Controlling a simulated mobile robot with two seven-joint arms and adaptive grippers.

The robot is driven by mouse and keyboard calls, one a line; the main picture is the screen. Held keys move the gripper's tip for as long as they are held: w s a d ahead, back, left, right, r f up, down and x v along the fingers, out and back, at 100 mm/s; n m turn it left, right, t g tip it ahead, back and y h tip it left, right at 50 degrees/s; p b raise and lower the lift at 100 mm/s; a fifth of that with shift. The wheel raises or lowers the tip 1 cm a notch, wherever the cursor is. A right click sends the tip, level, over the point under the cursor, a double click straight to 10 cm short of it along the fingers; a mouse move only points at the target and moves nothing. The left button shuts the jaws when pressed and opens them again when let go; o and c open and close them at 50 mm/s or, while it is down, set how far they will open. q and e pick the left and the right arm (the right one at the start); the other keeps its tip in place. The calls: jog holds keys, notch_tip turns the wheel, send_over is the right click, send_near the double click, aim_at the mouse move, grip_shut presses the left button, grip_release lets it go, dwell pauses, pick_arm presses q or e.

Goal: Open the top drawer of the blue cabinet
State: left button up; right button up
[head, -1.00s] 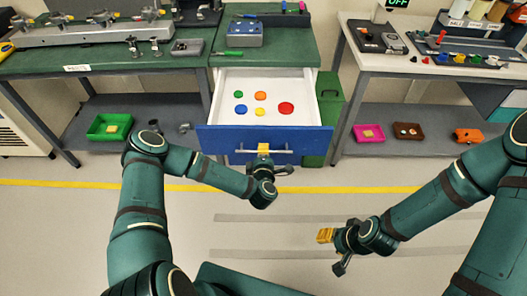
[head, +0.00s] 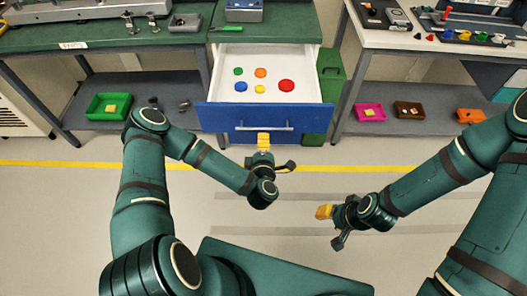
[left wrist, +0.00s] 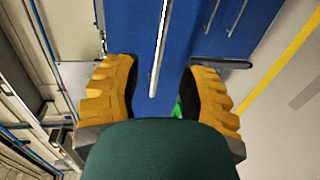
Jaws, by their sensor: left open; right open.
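The top drawer (head: 218,62) of the blue cabinet stands pulled out, its white inside showing several coloured discs. Its blue front (head: 225,119) carries a horizontal silver handle (head: 280,126). My left gripper (head: 263,138) is just on the near side of the handle, apparently apart from it. In the left wrist view its two yellow fingers (left wrist: 160,88) are spread, with the handle bar (left wrist: 160,50) ahead between them and nothing gripped. My right gripper (head: 323,212) is open and empty over the floor, right of and nearer than the drawer. The lower cabinet is mostly hidden in the head view.
A green bin (head: 329,85) stands right of the drawer. The green workbench (head: 120,36) is at left, with a green tray (head: 107,106) on its shelf. A white table at right has pink (head: 369,113), brown and orange trays below. The floor before the drawer is clear.

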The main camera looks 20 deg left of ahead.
pick_arm(q)
jog(key=shift+v, duration=2)
jog(key=s+d+f+m+g+h, duration=0.4)
jog(key=d+m+h, duration=0.4)
jog(key=m, duration=0.4)
jog(key=s+a+m+g, duration=0.3)
jog(key=s+m+g, duration=0.4)
jog(key=s+g, duration=0.2)
jog(key=shift+s+a+r+g, duration=0.3)
jog(key=shift+a, duration=0.05)
